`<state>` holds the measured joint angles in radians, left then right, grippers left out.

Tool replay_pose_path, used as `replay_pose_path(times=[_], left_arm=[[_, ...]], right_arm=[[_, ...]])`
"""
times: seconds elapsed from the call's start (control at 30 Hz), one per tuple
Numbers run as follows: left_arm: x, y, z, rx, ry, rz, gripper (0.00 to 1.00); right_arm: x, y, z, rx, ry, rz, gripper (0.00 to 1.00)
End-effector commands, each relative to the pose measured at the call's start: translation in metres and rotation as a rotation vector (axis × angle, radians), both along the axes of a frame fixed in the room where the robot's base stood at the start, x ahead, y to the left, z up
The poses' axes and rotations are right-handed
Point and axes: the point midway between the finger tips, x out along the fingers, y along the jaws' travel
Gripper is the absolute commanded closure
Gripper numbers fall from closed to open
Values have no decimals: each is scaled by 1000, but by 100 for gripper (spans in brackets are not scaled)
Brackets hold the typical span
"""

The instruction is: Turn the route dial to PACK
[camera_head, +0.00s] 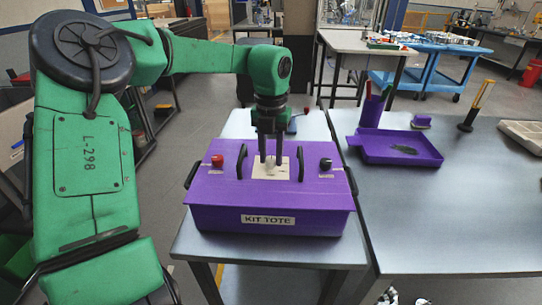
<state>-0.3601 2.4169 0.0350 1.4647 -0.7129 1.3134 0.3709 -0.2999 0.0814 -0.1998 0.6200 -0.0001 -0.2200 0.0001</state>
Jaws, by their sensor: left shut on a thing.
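A purple box labelled KIT TOTE (215,222) sits on a small metal table. A pale square plate (262,174) lies on its top between two black handles. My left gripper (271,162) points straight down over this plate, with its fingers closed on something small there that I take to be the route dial. The fingers hide the dial, and its markings are too small to read. A red knob (217,160) is on the left of the box top and a black knob (325,163) on the right. My right gripper is not in view.
A larger metal table (440,225) stands at the right. It holds a purple tray (375,149), a purple cup (372,110) with tools in it, a yellow-handled tool (478,105) and a pale bin (525,134). Its front area is clear. Blue carts (435,80) stand behind.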

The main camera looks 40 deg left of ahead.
Motion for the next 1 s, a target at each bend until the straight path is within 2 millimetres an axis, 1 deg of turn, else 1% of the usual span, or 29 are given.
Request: replay_pose_path(times=[0.5,0.53,0.57,0.6,0.9,1.0], left_arm=[[0,0,1,-1,0,26,100],[0,0,1,-1,0,26,60],[0,0,1,-1,0,26,49],[0,0,0,-1,0,26,34],[0,0,1,-1,0,25,34],[0,0,6,1,-2,26,34]], right_arm=[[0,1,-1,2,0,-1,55],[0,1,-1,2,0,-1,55],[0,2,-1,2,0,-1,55],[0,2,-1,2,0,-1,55],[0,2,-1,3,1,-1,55],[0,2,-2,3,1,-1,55]])
